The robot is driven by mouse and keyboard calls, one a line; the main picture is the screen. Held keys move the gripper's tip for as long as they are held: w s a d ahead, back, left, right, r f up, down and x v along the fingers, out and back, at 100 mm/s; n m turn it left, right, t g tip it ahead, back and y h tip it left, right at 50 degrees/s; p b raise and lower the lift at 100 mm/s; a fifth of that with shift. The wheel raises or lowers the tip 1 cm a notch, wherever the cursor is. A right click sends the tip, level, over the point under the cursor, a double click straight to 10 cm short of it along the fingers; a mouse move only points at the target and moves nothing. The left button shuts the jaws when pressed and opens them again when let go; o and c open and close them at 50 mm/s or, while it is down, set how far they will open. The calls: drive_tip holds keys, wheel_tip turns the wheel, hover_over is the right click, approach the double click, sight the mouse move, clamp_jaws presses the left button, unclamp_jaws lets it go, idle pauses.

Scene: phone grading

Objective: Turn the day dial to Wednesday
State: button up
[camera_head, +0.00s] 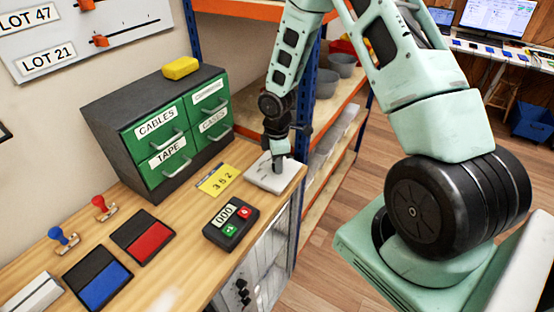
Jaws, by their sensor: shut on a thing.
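A pale grey plate (260,178) lies on the wooden counter near its right end; I take it to be the day dial's base. My gripper (278,164) points straight down over the middle of this plate and is shut on the small part there, which looks to be the dial's knob. The fingers hide most of the knob. The day markings and the dial's pointing direction are too small or covered to read.
On the counter (190,215) are a yellow note (216,180) reading 352, a black counter device (231,222) showing 000, red (143,236) and blue (98,280) ink pads, and two stamps. A green drawer cabinet (155,130) stands behind. Blue shelf posts rise near my arm.

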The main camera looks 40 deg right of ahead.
drive_tip(key=shift+n, duration=1)
drive_tip(key=o, duration=1)
drive_tip(key=shift+c, duration=0.2)
drive_tip(key=shift+r, duration=0.1)
wheel_tip(320, 180, up, 17)
drive_tip(key=b, duration=0.1)
drive_tip(key=shift+r, duration=0.15)
